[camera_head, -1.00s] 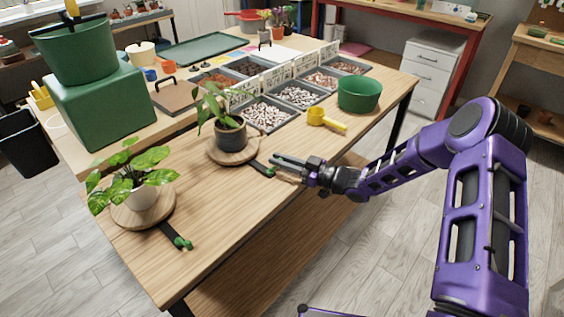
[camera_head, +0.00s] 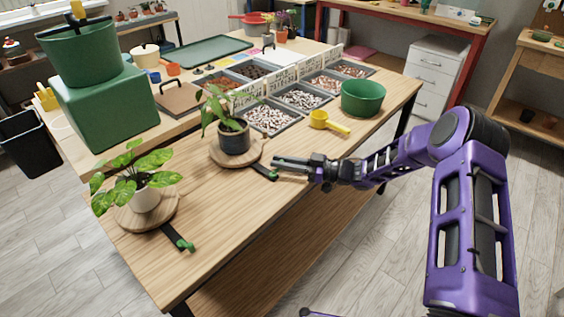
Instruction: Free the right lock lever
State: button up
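The right lock lever (camera_head: 264,172) is a dark bar with a green end, sticking out toward the table's front edge from under the right round wooden stand (camera_head: 215,160). That stand bears a leafy plant in a dark pot (camera_head: 234,138). My gripper (camera_head: 275,167) is just right of the lever's green end, its fingers pointing left. The fingers look parted with nothing between them; whether one touches the lever is too small to tell.
A yellow scoop (camera_head: 320,119) and a green tub (camera_head: 362,97) stand behind my arm. Trays of pebbles (camera_head: 268,119) lie behind the right plant. A green box (camera_head: 105,110) with a green bucket stands at the left. The table front between the levers is clear.

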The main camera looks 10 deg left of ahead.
jog(key=o, duration=0.4)
jog(key=d, duration=1.7)
jog(key=shift+s+d+p, duration=0.15)
jog(key=shift+s+p, duration=0.2)
jog(key=shift+s, duration=0.05)
